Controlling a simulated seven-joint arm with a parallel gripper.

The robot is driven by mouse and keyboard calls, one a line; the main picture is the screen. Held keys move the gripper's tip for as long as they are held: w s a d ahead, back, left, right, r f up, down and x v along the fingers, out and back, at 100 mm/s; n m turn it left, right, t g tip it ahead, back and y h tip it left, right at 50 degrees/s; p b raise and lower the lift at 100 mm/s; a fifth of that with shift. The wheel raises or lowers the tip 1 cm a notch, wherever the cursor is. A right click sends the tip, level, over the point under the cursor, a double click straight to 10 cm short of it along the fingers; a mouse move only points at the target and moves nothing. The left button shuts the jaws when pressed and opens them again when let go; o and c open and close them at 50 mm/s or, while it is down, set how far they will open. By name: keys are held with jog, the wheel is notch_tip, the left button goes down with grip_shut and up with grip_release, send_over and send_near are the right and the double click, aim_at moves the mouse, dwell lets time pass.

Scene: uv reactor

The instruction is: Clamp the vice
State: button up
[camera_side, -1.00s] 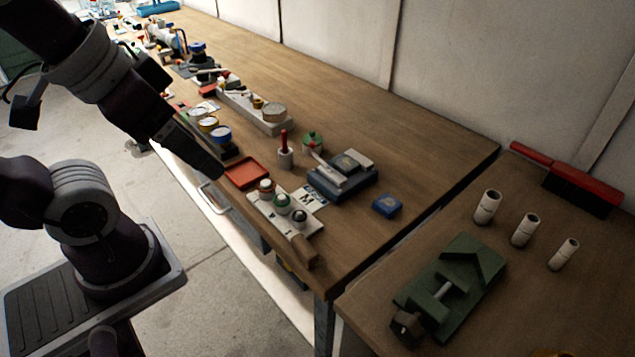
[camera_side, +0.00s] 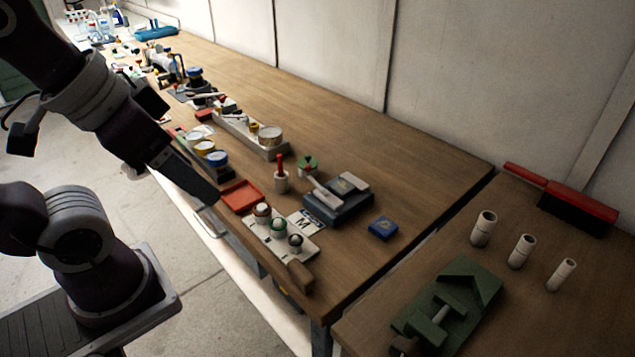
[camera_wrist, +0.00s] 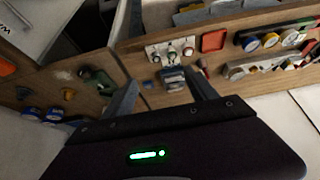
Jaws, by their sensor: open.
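The green vice (camera_side: 462,290) lies on the near right table in the side view, partly cut off by the bottom edge. It has a silver rod across its middle and a dark block at its lower left end. It seems to be the small dark green shape (camera_wrist: 98,80) in the wrist view. My gripper (camera_side: 207,193) hangs at the left of the side view, beyond the front edge of the long bench and well apart from the vice. In the wrist view my gripper (camera_wrist: 162,92) has its two fingers spread, with nothing held between them.
A narrow gap separates the tables. A blue-grey device (camera_side: 338,200), small blue box (camera_side: 383,228), knob board (camera_side: 280,232) and red tray (camera_side: 241,196) crowd the long bench's near end.

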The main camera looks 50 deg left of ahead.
jog(key=shift+c, duration=0.4)
jog(key=shift+w+r, duration=0.15)
jog(key=shift+w, duration=0.15)
jog(key=c, duration=0.3)
jog(key=shift+m+g, duration=0.6)
jog(key=shift+g, duration=0.2)
jog(key=w, duration=0.2)
jog(key=w+a+r, duration=0.1)
jog(key=w, duration=0.2)
jog(key=w+r, duration=0.1)
jog(key=w, duration=0.1)
jog(key=shift+w+a, duration=0.25)
jog(key=c, duration=0.3)
jog(key=m+g, duration=0.3)
jog(key=g, duration=0.1)
send_over(308, 165)
notch_tip(308, 165, down, 12)
jog(key=shift+s+f, duration=0.1)
jog(key=shift+c, duration=0.2)
notch_tip(308, 165, down, 7)
jog(key=shift+f, duration=0.1)
grip_shut()
